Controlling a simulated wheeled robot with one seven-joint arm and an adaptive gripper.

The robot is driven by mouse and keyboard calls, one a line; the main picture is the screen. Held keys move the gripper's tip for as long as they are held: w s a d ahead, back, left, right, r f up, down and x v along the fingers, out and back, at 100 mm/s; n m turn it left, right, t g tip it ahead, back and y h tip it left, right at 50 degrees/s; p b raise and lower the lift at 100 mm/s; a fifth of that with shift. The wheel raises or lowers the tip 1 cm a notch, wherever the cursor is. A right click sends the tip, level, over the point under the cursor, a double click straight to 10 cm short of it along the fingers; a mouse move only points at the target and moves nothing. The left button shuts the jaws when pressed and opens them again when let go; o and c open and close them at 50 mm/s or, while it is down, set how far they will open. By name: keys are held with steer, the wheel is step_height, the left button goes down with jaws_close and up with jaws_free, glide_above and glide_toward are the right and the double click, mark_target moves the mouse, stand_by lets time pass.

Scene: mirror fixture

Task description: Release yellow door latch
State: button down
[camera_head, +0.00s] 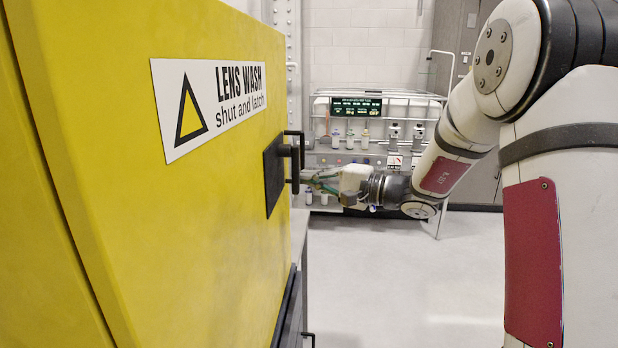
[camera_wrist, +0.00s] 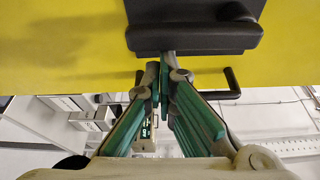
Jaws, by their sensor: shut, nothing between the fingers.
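The yellow door (camera_head: 215,215) fills the left of the head view and carries a white "LENS WASH shut and latch" sign (camera_head: 210,100). The black latch (camera_head: 275,178) is a dark plate with a handle (camera_head: 294,158) standing out near the door's right edge. In the wrist view the latch (camera_wrist: 195,38) lies at the top against the yellow door (camera_wrist: 70,45). My gripper (camera_head: 306,178) is at the latch handle; its green-padded fingers (camera_wrist: 164,70) are shut with nothing between them. The fingertips reach the latch's lower edge in the wrist view; I cannot tell if they touch.
A rack of bottles (camera_head: 365,140) with a small display (camera_head: 357,106) stands at the back wall. A grey cabinet (camera_head: 470,45) is at the back right. The pale floor (camera_head: 400,280) below my arm is clear. Another black handle (camera_head: 308,337) shows low by the door.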

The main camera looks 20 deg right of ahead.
mark_target(299, 185)
steer(key=shift+s+a, duration=0.1)
steer(key=shift+s, duration=0.05)
steer(key=s+m+p, duration=0.1)
steer(key=m+p, duration=0.1)
steer(key=s+a+m+g+p, duration=0.1)
steer(key=s+m, duration=0.1)
steer(key=shift+g+h+p, duration=0.3)
steer(key=shift+h+p, duration=0.05)
steer(key=shift+h, duration=0.05)
steer(key=s+a+r+m+g+p, duration=0.2)
steer(key=s+r+m+g+p, duration=0.2)
steer(key=m+p, duration=0.3)
steer(key=shift+s+a+m+p, duration=0.25)
steer(key=shift+s+m+p, duration=0.2)
steer(key=shift+s, duration=0.25)
steer(key=shift+r, duration=0.3)
